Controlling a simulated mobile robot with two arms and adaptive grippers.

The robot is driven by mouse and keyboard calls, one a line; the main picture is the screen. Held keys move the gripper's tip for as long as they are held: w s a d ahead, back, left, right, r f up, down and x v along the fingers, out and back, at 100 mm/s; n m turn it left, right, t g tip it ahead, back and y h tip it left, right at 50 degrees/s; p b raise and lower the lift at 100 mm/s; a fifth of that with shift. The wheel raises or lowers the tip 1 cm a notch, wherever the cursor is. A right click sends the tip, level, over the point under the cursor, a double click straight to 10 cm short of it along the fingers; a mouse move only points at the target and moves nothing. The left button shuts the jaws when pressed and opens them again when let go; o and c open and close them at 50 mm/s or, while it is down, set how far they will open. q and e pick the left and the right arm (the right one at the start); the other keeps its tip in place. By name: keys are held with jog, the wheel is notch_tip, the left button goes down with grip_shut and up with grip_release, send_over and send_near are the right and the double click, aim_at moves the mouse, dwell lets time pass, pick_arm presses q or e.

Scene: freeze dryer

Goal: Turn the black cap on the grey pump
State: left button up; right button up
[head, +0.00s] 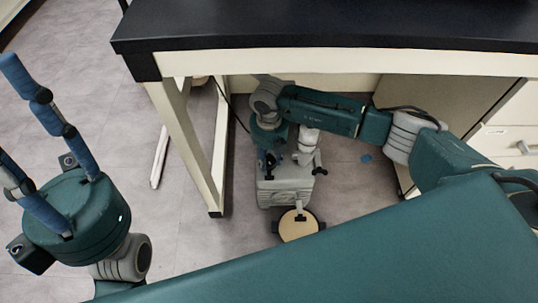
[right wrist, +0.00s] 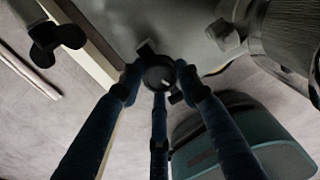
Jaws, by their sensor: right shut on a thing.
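The grey pump (head: 285,186) stands on the floor under the bench, partly covered from above by my right arm. In the right wrist view, the round black cap (right wrist: 158,77) sits between the blue fingertips of my right gripper, which is shut around it. In the head view the right gripper (head: 270,161) is at the top left of the pump; its fingers are small and the cap is hidden there. My left gripper (head: 28,135) is at the far left, away from the pump, its blue fingers spread and empty.
The black-topped bench (head: 330,25) overhangs the pump. Its pale leg (head: 190,140) stands left of the pump, and drawers (head: 510,130) are at the right. A round tan disc (head: 298,225) is in front of the pump. Open floor (head: 190,245) lies at the left.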

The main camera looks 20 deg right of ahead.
aim_at(269, 160)
dwell(0.4)
jog(key=o, duration=1.2)
jog(key=shift+r, duration=0.15)
notch_tip(269, 160, up, 12)
jog(key=shift+f, duration=0.15)
